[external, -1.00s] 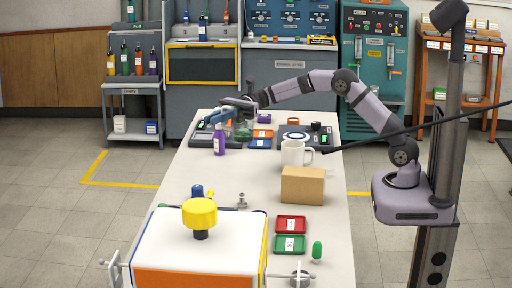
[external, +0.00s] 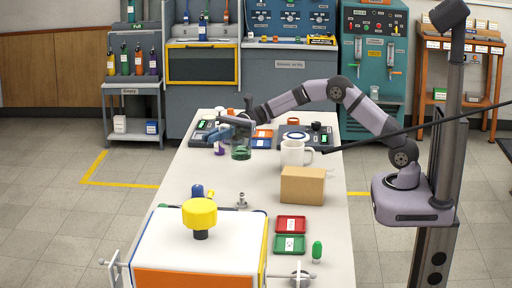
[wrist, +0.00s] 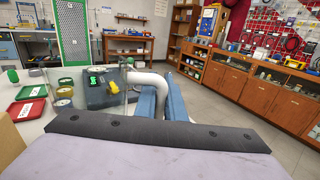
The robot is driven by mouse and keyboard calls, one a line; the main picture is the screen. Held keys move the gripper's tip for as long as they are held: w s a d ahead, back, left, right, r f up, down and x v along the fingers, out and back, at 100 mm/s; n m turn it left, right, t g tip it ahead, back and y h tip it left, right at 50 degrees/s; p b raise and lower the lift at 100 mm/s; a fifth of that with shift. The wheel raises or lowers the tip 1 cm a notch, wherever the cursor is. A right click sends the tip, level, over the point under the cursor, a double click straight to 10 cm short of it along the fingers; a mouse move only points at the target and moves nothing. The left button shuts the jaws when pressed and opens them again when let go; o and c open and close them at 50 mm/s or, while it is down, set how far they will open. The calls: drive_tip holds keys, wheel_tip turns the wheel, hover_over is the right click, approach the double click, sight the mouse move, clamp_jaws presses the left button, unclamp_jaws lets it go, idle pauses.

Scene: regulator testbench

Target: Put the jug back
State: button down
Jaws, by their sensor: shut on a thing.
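A clear jug (external: 241,153) with green liquid low inside hangs at my gripper (external: 226,132) over the far left part of the table. In the wrist view, the blue fingers of my gripper (wrist: 161,100) are closed around the jug's pale curved handle (wrist: 148,79). The jug's clear wall lies left of the fingers there. The jug looks upright. The exact gap between its bottom and the table is hard to tell.
A dark scale (external: 203,131) and a purple bottle (external: 219,149) stand close by at left. A white mug (external: 292,153) and cardboard box (external: 302,185) stand to the right. Red (external: 291,224) and green (external: 289,244) trays lie nearer. The table's middle left is clear.

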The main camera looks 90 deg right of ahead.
drive_tip(key=shift+f+p, duration=0.4)
drive_tip(key=shift+f, duration=3.95)
drive_tip(key=shift+f, duration=0.15)
drive_tip(key=c, duration=1.8)
unclamp_jaws()
drive_tip(key=shift+c, duration=0.2)
drive_tip(key=shift+d, duration=0.15)
drive_tip(key=b+v, duration=0.1)
drive_tip(key=v, duration=1)
drive_tip(key=shift+s+d+b, duration=0.3)
drive_tip(key=shift+s+b, duration=0.05)
drive_tip(key=shift+b, duration=0.05)
